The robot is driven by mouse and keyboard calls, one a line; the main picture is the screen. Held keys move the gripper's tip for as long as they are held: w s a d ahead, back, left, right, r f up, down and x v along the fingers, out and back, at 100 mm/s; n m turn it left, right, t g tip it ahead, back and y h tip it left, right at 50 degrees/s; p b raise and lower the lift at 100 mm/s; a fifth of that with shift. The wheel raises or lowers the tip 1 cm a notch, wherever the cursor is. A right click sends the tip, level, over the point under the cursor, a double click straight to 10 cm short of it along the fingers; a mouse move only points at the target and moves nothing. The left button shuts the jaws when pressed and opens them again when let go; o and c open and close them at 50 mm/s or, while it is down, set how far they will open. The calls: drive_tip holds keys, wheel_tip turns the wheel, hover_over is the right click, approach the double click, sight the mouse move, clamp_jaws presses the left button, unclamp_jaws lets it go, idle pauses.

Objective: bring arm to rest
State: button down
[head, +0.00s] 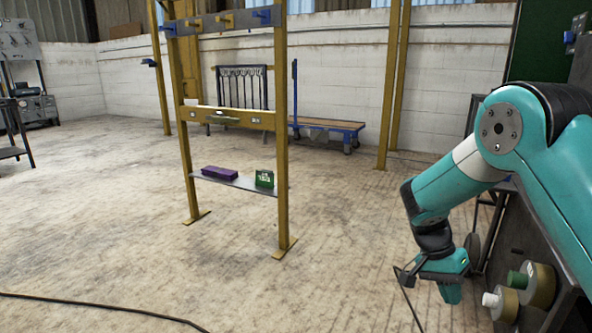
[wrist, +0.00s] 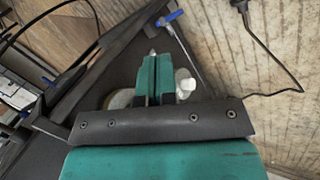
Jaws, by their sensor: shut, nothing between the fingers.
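My gripper (head: 450,290) hangs low at the right of the head view, at the end of my teal arm, pointing down. In the wrist view my gripper (wrist: 157,62) shows two teal fingers pressed together, with nothing between them. It is apart from the yellow frame in the middle of the room.
A yellow steel frame (head: 281,160) stands ahead, with a low shelf (head: 235,181) bearing a purple block (head: 219,173) and a green box (head: 264,178). A blue cart (head: 330,124) stands behind it. A black cable (head: 100,307) crosses the floor. Open floor lies between frame and arm.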

drive_tip(key=s+a+r+n+t+y+p, duration=0.25)
drive_tip(key=a+r+n, duration=0.25)
drive_tip(key=r, duration=0.6)
drive_tip(key=s+a+r+n+t+y+p, duration=0.1)
drive_tip(key=s+a+r+n+y+p, duration=0.1)
drive_tip(key=s+a+r+n, duration=0.35)
drive_tip(key=s+a+r+n+y+p, duration=0.25)
drive_tip(key=s+r, duration=0.35)
drive_tip(key=s, duration=0.4)
drive_tip(key=s+a+r+n+t+y+p, duration=0.1)
drive_tip(key=s+a+r+n, duration=0.4)
drive_tip(key=s, duration=0.3)
wheel_tip(320, 180, up, 38)
drive_tip(key=p, duration=3.7)
drive_tip(key=shift+w+p, duration=0.25)
drive_tip(key=shift+p, duration=0.05)
drive_tip(key=shift+d+f, duration=0.1)
